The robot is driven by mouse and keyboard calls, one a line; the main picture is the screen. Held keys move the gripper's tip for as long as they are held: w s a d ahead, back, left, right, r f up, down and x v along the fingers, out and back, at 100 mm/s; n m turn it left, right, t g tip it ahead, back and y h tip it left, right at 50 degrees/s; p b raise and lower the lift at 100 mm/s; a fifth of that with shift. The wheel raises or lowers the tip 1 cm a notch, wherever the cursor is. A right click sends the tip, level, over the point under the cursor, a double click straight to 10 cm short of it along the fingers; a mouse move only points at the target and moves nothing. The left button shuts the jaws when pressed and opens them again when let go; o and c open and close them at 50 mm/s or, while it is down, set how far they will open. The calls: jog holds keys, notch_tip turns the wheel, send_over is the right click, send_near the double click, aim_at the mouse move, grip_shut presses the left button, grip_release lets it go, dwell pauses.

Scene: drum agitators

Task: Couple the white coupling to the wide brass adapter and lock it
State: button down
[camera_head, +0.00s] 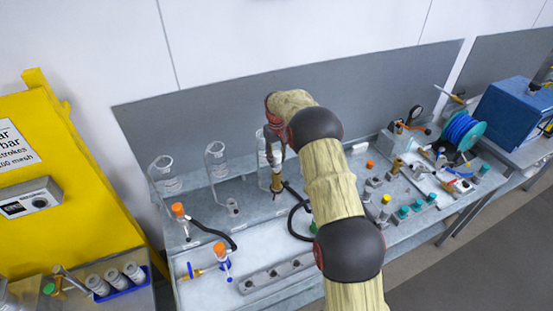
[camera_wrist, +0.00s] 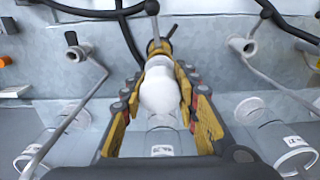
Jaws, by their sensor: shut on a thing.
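My gripper (camera_wrist: 160,73) is shut on the white coupling (camera_wrist: 159,92), a rounded white piece between its yellow-padded fingers in the wrist view. Just beyond the coupling is a brass-coloured fitting (camera_wrist: 158,46) with dark lever arms, probably the wide brass adapter. The two overlap in this view, and I cannot tell whether they touch or are locked. In the head view my gripper (camera_head: 275,153) points down at the back of the bench, above a brass-coloured piece (camera_head: 278,184). The coupling is hard to make out there.
Glass vessels (camera_head: 165,178) stand left of my gripper. Black hoses (camera_head: 296,221) lie on the bench. Small fittings (camera_head: 403,212) and a blue reel (camera_head: 462,131) crowd the right.

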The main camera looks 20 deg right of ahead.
jog(key=shift+f, duration=0.15)
dwell(0.3)
jog(key=shift+f+b, duration=0.75)
jog(key=shift+f, duration=0.3)
jog(key=shift+f, duration=0.35)
dwell(0.4)
jog(key=c, duration=1.3)
grip_release()
jog(key=shift+f, duration=0.1)
jog(key=shift+r+p, duration=1.85)
jog(key=shift+r, duration=3.2)
